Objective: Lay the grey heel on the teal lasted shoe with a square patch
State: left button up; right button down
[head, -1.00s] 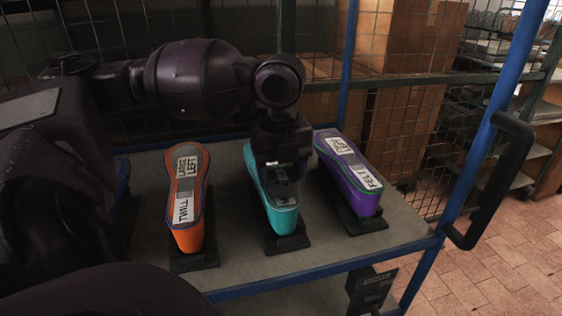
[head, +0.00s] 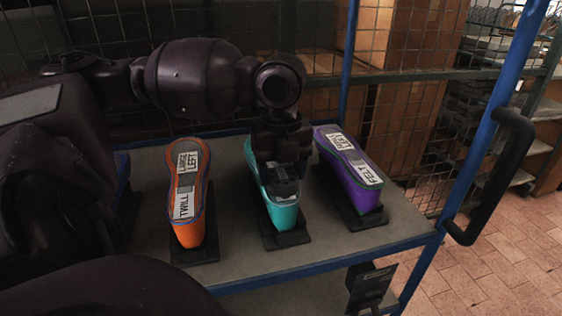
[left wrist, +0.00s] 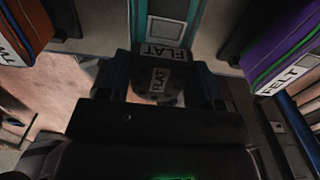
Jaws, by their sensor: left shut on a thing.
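My left gripper (head: 284,176) is shut on a dark grey heel (head: 285,188) above the near end of the teal lasted shoe (head: 282,216). In the left wrist view the heel (left wrist: 150,91) sits between the fingers of the gripper (left wrist: 160,82), with "FLAT" labels showing. The teal shoe also shows in the left wrist view (left wrist: 193,20), with a square patch (left wrist: 165,28) on its sole. The gripper hides much of this sole in the head view. I cannot tell whether the heel touches the shoe. My right gripper is not in view.
An orange shoe (head: 187,236) labelled TWILL stands to the left, and a purple shoe (head: 362,196) labelled FELT close on the right. Each shoe sits on a black stand. The blue-edged shelf (head: 232,255) has bare room in front. Wire mesh stands behind.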

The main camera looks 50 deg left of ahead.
pick_arm(q)
jog(key=shift+f, duration=0.1)
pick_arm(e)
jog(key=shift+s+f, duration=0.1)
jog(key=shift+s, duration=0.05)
pick_arm(q)
jog(key=shift+f, duration=0.2)
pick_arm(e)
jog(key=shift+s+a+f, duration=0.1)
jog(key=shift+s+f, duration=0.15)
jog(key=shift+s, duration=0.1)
pick_arm(q)
jog(key=shift+f, duration=0.2)
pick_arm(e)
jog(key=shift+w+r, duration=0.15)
pick_arm(q)
jog(key=o, duration=1)
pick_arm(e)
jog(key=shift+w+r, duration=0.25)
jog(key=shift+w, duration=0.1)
pick_arm(q)
jog(key=shift+r, duration=0.1)
notch_tip(320, 180, up, 9)
jog(key=shift+r+p, duration=0.1)
jog(key=shift+p, duration=1)
jog(key=shift+r, duration=0.7)
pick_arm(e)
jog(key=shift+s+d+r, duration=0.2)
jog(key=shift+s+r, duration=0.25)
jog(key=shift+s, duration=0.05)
